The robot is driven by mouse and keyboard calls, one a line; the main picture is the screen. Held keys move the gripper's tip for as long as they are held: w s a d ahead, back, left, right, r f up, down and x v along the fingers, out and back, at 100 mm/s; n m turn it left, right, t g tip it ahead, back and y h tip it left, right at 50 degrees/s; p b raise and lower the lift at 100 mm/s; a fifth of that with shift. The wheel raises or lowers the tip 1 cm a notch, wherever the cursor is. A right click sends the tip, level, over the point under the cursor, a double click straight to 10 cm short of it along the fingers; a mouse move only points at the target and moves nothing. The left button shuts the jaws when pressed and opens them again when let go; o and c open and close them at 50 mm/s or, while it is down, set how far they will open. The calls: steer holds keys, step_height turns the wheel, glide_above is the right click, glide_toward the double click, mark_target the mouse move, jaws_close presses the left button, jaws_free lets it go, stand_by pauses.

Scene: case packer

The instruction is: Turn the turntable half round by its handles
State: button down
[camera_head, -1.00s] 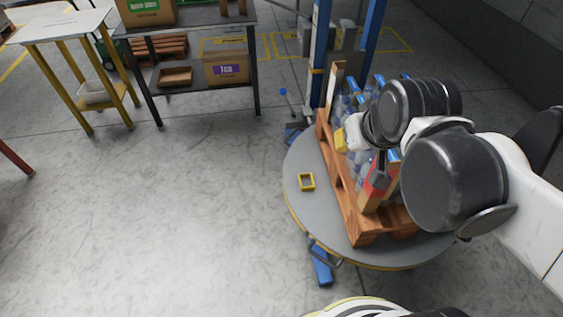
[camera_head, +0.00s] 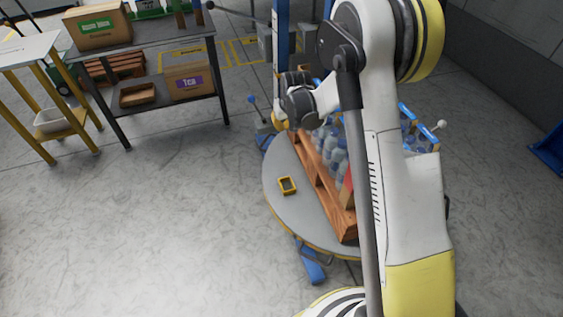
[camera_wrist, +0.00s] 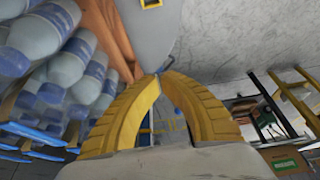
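The round grey turntable (camera_head: 290,210) has a yellow-edged rim and carries a wooden pallet (camera_head: 322,190) with bottles. A grey bar handle (camera_head: 322,259) shows at its near rim, above a blue foot. The far rim is partly hidden by my arm. My gripper (camera_head: 278,122) is at the turntable's far left edge, beside the pallet's far end. In the wrist view its yellow fingers (camera_wrist: 160,76) meet at the tips, just by the grey turntable edge (camera_wrist: 155,45). I see no handle between them.
A small yellow frame (camera_head: 287,186) lies on the turntable. Water bottles (camera_head: 335,150) stand on the pallet. A blue-knobbed lever (camera_head: 252,100) stands left of my gripper. Blue posts (camera_head: 281,45) rise behind. A shelf with boxes (camera_head: 150,45) is at the back left. The floor at left is clear.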

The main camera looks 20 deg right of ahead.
glide_toward(282, 168)
steer(key=shift+g, duration=0.4)
steer(key=b+x, duration=0.1)
steer(key=x, duration=0.1)
steer(key=b+x, duration=0.1)
steer(key=x, duration=0.1)
steer(key=b+x, duration=0.2)
steer(key=x, duration=0.1)
steer(key=shift+w, duration=0.3)
steer(key=s+b, duration=0.1)
steer(key=s, duration=0.2)
steer(key=shift+s+r, duration=0.15)
steer(key=shift+s, duration=0.35)
steer(key=shift+s, duration=0.1)
